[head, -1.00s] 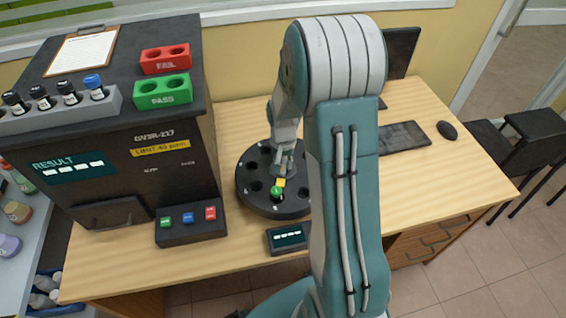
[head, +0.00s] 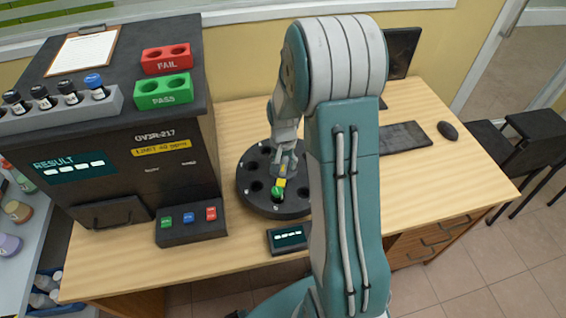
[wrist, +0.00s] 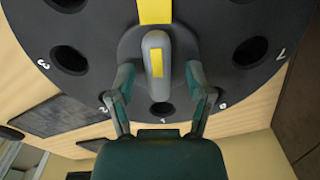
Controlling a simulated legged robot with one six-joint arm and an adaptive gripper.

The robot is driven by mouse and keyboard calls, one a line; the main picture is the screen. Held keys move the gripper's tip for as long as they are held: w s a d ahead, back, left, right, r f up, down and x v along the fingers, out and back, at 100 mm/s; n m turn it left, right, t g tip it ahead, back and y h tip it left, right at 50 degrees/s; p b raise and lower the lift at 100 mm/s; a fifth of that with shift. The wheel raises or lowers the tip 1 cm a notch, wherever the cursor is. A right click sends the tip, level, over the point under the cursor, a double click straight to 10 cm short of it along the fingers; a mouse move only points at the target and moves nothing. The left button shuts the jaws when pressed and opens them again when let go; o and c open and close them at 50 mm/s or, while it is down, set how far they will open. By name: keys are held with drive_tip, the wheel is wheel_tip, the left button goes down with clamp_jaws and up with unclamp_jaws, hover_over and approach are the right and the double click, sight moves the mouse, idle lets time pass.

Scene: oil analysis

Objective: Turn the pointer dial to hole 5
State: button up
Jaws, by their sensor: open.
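The black round dial (head: 247,195) lies on the wooden desk, with numbered holes around its rim. In the wrist view the dial (wrist: 95,25) shows holes marked 3, 2, 1 and 7. A yellow pointer strip (head: 281,184) runs toward a green round piece (head: 278,191) at the dial's front side. The hole under or beside the green piece cannot be made out. The grey handle (wrist: 157,45) with a yellow mark stands at the dial's centre. My gripper (wrist: 160,76) is open, one finger on each side of the handle, with gaps visible. It also shows in the head view (head: 284,168).
A small display box (head: 288,238) stands just in front of the dial. A button box (head: 190,222) and the large black analyser (head: 110,150) stand to the left. A keyboard (head: 405,137) and mouse (head: 447,131) lie to the right. Bare desk lies between.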

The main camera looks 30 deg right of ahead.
sight(283, 163)
wheel_tip(283, 163, up, 12)
idle(0.4)
drive_tip(key=shift+w+f, duration=0.1)
drive_tip(key=s+a+r+n+t, duration=0.2)
drive_tip(key=s+a+r+n, duration=0.2)
drive_tip(key=s, duration=0.5)
drive_tip(key=s+a+r+n+t, duration=0.3)
drive_tip(key=s+a+r, duration=0.5)
drive_tip(key=s+r, duration=0.1)
drive_tip(key=shift+s+a+r+n+t, duration=0.3)
drive_tip(key=shift+s+a+n, duration=0.1)
drive_tip(key=shift+s, duration=0.25)
idle(1.1)
